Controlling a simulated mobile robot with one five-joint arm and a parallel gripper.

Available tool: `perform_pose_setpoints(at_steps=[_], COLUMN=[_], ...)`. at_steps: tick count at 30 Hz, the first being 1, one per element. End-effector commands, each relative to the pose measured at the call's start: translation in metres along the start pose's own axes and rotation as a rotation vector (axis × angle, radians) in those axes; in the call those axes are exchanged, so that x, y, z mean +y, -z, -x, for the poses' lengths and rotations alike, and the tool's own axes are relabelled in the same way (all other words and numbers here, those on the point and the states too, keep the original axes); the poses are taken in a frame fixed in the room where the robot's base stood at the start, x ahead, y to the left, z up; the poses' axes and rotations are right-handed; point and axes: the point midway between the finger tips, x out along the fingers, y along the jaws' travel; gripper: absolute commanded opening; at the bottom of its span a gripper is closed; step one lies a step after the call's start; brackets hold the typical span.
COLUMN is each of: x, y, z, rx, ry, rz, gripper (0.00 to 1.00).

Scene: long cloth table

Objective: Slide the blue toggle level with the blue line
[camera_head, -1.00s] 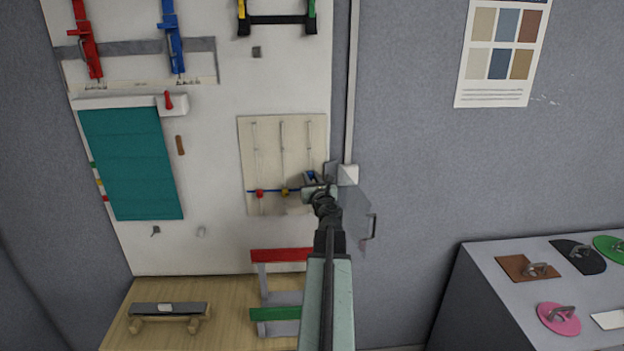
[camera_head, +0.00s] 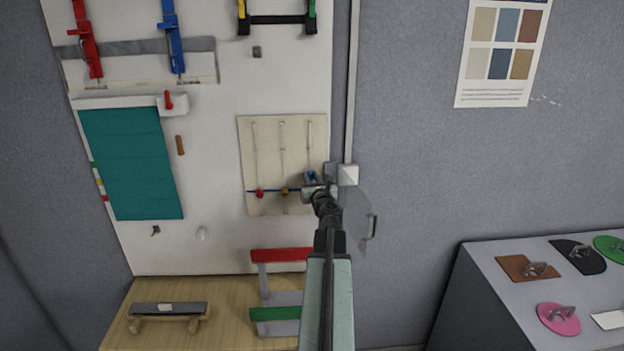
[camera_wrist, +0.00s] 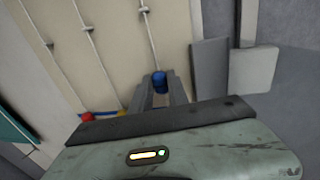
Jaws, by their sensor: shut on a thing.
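The blue toggle (camera_wrist: 159,79) is between the fingers of my gripper (camera_wrist: 160,92) in the wrist view, on the right-hand cord of the cream panel. In the head view my gripper (camera_head: 312,180) is at the panel's lower right, shut on the blue toggle (camera_head: 311,175), which is partly hidden. The blue line (camera_head: 270,190) runs across the lower panel. The toggle appears slightly above the line's height, but my gripper hides the line's right end.
A red toggle (camera_head: 259,193) and a yellow toggle (camera_head: 285,191) sit at the line on the other cords of the cream panel (camera_head: 265,140). A grey plate (camera_head: 356,212) with a handle and a white box (camera_head: 348,175) are close on the right.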

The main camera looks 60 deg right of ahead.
Motion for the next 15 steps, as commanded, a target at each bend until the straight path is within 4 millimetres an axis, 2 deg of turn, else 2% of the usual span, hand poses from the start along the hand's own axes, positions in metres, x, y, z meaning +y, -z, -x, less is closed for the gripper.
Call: perform_pose_setpoints(at_steps=[11, 15], x=[0.0, -0.001], y=[0.001, 0.012], z=[0.0, 0.0], rx=[0.0, 0.0], ry=[0.0, 0.0], rz=[0.0, 0.0], gripper=[0.0, 0.0])
